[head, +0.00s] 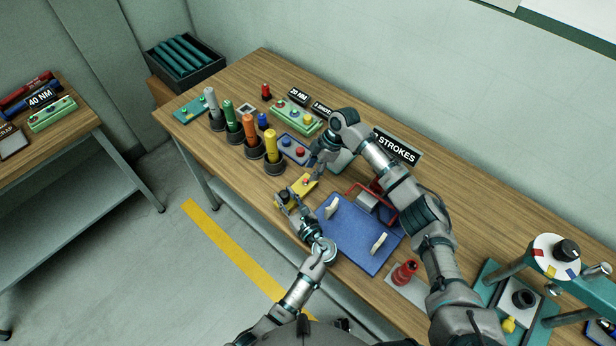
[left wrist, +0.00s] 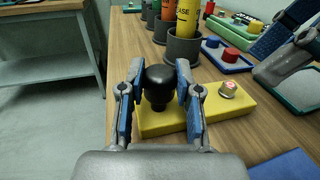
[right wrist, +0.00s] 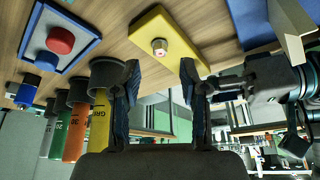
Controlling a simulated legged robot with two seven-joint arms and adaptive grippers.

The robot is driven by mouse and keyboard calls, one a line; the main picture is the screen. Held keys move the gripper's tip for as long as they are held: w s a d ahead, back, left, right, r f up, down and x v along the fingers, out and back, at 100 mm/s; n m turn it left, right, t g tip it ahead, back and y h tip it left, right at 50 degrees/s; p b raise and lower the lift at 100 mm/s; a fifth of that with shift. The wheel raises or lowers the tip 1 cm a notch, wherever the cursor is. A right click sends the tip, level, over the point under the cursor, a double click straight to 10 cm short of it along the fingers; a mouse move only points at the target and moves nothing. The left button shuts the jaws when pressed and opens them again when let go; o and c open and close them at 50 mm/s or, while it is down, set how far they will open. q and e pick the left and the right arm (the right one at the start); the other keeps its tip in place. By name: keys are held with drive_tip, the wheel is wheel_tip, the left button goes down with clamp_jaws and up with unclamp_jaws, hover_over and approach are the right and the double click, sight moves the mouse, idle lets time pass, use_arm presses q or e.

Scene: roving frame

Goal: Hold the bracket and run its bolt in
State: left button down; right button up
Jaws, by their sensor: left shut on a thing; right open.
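The yellow bracket (head: 304,187) lies flat on the wooden bench. It also shows in the left wrist view (left wrist: 215,112) and the right wrist view (right wrist: 160,28). Its black knob (left wrist: 158,88) stands between the blue pads of my left gripper (left wrist: 159,80), which is shut on it. The bolt (left wrist: 228,89), a metal hex with a reddish top, stands at the bracket's other end; it also shows in the right wrist view (right wrist: 159,46). My right gripper (head: 320,158) is open and empty, above the bench beyond the bracket. In its own view its fingers (right wrist: 158,92) are apart, clear of the bolt.
Coloured tools, one a yellow grease tool (head: 271,146), stand in dark cups beside the bracket. A blue tray with red and blue knobs (head: 293,149) lies behind. A blue mat (head: 357,235) with pale pegs lies to the right. A red tool (head: 404,273) stands near the front edge.

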sight(306, 181)
drive_tip(key=x, duration=0.5)
drive_tip(key=shift+d, duration=0.1)
drive_tip(key=shift+r, duration=0.1)
clamp_jaws()
